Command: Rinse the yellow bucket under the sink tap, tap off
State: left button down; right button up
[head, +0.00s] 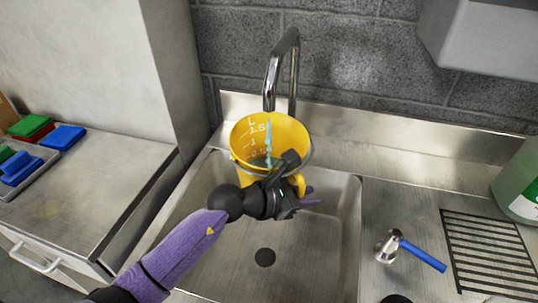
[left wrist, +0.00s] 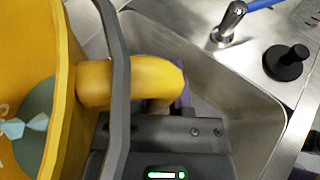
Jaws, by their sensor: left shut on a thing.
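The yellow bucket (head: 243,150) is held over the sink basin, under the mouth of the chrome tap (head: 272,82). Light-blue water (head: 268,132) runs from the tap into the bucket, and some greyish water shows inside. My left gripper (head: 303,193) is shut on the bucket's yellow side handle, which also shows in the left wrist view (left wrist: 130,82). The fingertips are partly hidden behind the handle. The tap lever with a blue grip (head: 422,256) sits on the counter right of the basin. My right gripper is not in view.
The steel sink basin (head: 325,255) is otherwise empty, with a dark drain (head: 265,257). A black drain grate (head: 490,253) and a green-and-white container (head: 522,185) are on the right. Blue, red and green pads (head: 62,137) lie on the left counter. A brick wall stands behind.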

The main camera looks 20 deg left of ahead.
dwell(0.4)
pick_arm(q)
jog(key=s+d+p, duration=0.6)
jog(key=d+p, duration=0.2)
jog(key=d, duration=0.4)
jog(key=shift+s, duration=0.4)
